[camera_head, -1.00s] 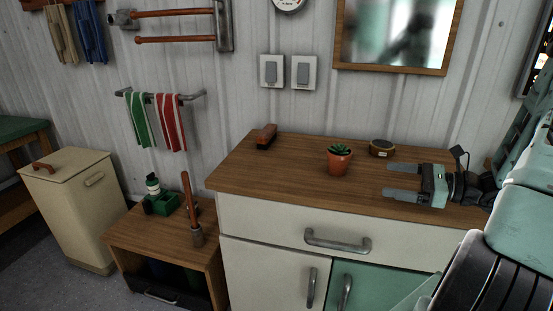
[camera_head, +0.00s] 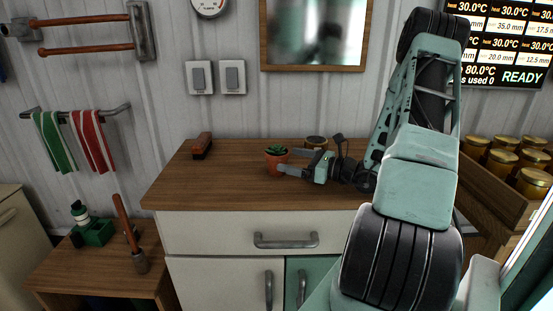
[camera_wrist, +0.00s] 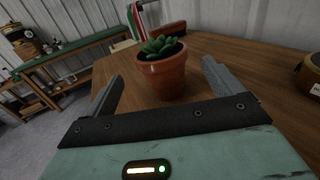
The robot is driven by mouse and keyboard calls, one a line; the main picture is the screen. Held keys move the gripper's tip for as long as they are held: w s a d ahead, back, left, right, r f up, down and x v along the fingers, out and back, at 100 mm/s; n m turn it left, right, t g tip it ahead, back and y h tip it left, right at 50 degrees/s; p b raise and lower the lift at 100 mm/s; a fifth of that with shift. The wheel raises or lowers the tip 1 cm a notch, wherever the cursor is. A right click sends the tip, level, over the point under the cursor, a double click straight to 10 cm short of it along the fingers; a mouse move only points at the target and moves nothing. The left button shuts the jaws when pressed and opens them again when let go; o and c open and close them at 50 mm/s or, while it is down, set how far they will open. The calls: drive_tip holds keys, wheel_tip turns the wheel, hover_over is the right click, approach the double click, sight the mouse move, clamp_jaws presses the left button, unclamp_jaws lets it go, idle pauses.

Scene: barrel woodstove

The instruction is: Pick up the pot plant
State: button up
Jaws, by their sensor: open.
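The pot plant is a small green succulent in a terracotta pot (camera_head: 276,161), upright on the wooden counter top (camera_head: 230,175). My gripper (camera_head: 290,162) comes in from the right, low over the counter, with its fingers at the pot. In the wrist view the pot plant (camera_wrist: 163,72) stands upright just ahead, between the lines of the two open fingers (camera_wrist: 160,82). The fingers reach either side of the pot's near part, and no contact shows.
A brown-handled brush-like object (camera_head: 202,146) lies at the counter's back left. A round tin (camera_head: 316,142) stands behind my gripper, near the wall. A shelf of gold-lidded jars (camera_head: 505,158) is at the right. The counter's left front is clear.

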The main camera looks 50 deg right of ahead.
sight(277, 155)
drive_tip(key=shift+d+p+x, duration=0.2)
drive_tip(key=shift+p+x, duration=0.1)
drive_tip(key=shift+x, duration=2.65)
drive_tip(key=shift+r, duration=0.1)
drive_tip(key=c, duration=1.2)
